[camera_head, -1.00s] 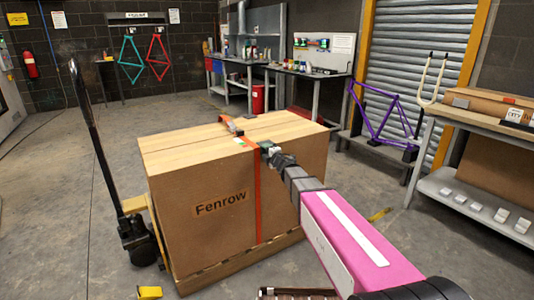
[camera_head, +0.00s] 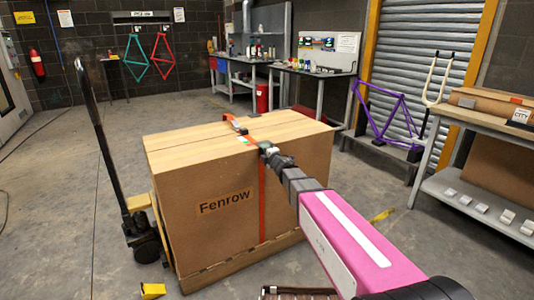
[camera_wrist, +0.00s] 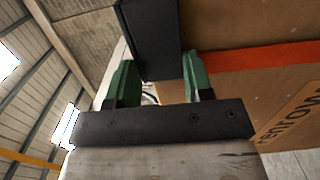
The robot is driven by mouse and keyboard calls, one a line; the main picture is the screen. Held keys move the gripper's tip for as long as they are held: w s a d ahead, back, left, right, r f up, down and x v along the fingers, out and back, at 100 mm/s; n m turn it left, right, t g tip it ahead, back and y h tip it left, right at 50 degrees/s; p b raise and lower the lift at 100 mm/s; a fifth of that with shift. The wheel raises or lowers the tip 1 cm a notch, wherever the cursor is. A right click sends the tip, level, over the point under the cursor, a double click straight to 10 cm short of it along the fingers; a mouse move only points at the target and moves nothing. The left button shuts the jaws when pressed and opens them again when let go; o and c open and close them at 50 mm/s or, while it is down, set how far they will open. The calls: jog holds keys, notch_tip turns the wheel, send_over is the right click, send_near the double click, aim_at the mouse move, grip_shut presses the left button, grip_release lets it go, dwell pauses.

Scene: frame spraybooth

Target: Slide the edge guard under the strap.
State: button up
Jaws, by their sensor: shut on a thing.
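A large cardboard box (camera_head: 207,240) marked Fenrow stands on a pallet. An orange strap (camera_head: 262,200) runs over its top and down its front face; it also crosses the box in the wrist view (camera_wrist: 265,59). My gripper (camera_head: 265,149) is at the top front edge of the box, close beside the strap. In the wrist view its green-tipped fingers (camera_wrist: 160,82) are shut on a dark piece, which looks like the edge guard (camera_wrist: 150,35). The guard appears apart from the strap there. In the head view I cannot tell whether they touch.
A pallet jack (camera_head: 140,240) stands at the left of the box. A workbench (camera_head: 450,115) with a lower shelf is on the right, and a purple bike frame (camera_head: 385,115) stands behind. A small yellow object (camera_head: 152,290) lies on the floor in front. The left floor is mostly clear.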

jog(key=shift+s+a, duration=0.45)
jog(key=shift+a, duration=0.15)
jog(key=shift+s+a, duration=0.4)
jog(key=shift+a, duration=0.2)
jog(key=o, duration=0.8)
